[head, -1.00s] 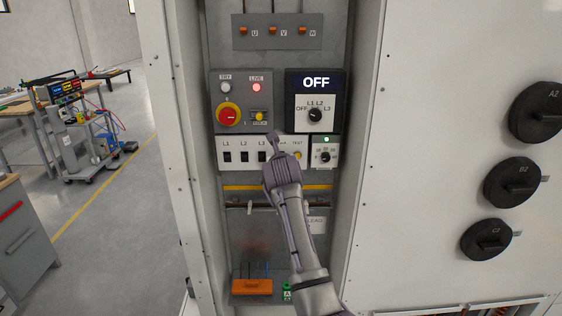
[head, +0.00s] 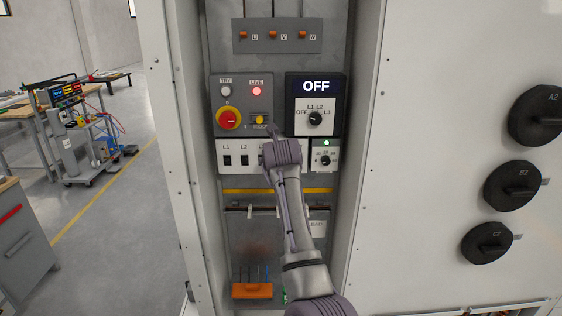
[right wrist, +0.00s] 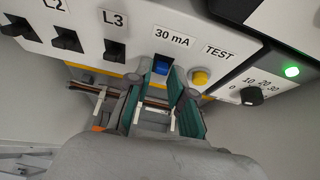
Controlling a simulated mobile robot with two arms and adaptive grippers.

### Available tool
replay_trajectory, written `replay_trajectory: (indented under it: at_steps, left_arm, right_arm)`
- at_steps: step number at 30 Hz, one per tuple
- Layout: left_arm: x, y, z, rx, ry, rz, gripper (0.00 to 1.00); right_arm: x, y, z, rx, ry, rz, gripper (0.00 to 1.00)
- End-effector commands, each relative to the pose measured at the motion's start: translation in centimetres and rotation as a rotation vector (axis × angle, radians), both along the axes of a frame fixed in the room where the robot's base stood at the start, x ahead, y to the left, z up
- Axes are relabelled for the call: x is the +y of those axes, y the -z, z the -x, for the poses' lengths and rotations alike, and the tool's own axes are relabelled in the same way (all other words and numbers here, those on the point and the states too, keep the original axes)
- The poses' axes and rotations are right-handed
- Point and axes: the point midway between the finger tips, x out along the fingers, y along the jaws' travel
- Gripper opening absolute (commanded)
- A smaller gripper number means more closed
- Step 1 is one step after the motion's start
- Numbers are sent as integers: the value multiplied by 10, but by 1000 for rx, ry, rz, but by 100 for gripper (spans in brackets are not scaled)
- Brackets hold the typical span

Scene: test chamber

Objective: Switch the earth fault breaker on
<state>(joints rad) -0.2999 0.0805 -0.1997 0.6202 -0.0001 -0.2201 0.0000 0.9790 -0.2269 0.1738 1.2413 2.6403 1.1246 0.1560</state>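The earth fault breaker, marked 30 mA, has a blue lever (right wrist: 160,67) in the right wrist view. Its yellow TEST button (right wrist: 200,77) is to its right. My right gripper (right wrist: 162,80) has its two teal-padded fingers apart, one on each side of the blue lever. Whether either finger touches the lever I cannot tell. In the head view my right gripper (head: 276,142) is in front of the white breaker panel (head: 235,145) and hides the earth fault breaker. My left gripper is not in view.
Black breakers L1 (head: 227,160), L2 (head: 244,160) and L3 (right wrist: 115,50) are to the left. A small dial (right wrist: 251,95) and lit green lamp (right wrist: 291,71) are to the right. Above are a red knob (head: 228,118) and an OFF selector (head: 315,118). Cabinet walls flank the recess.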

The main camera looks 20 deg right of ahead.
Motion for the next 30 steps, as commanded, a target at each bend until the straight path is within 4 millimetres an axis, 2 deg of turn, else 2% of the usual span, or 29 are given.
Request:
replay_trajectory:
  at_steps: [1, 2, 14, 23, 30]
  left_arm:
    - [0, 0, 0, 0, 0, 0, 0]
    - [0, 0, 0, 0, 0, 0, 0]
    - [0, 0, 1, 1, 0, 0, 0]
    - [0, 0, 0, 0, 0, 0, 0]
    - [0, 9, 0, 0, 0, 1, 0]
  right_arm:
    - [0, 0, 0, 0, 0, 0, 34]
    - [0, 0, 0, 0, 0, 0, 39]
    - [0, 3, 1, -21, 1, 8, 40]
    - [0, 16, 4, -258, -1, 80, 40]
    - [0, 26, 3, -475, 0, 142, 40]
